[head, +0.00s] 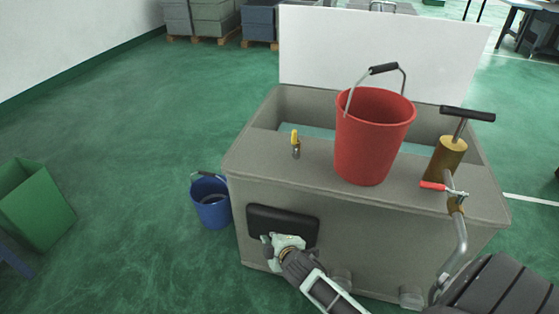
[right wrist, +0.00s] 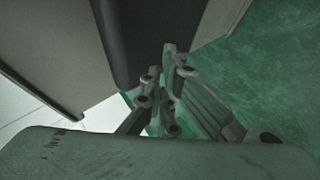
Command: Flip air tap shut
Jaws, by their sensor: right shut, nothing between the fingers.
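A small tap with a yellow handle (head: 295,137) stands upright on the grey tank's top ledge, left of the red bucket. A second tap with a red lever (head: 433,186) sits on a bent metal pipe at the tank's right; its lever lies roughly level, pointing left. I cannot tell from the pictures which is the air tap. My right gripper (head: 269,241) is shut and empty in front of the black pad on the tank's front, below and apart from both taps. Its fingers also show in the right wrist view (right wrist: 167,92). My left gripper is out of view.
The grey tank (head: 350,235) carries a red bucket (head: 372,140) and a brass hand pump (head: 446,158) on its ledge. The black pad (head: 283,226) is close to my right gripper. A blue bucket (head: 211,205) stands left on open green floor. A white panel rises behind.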

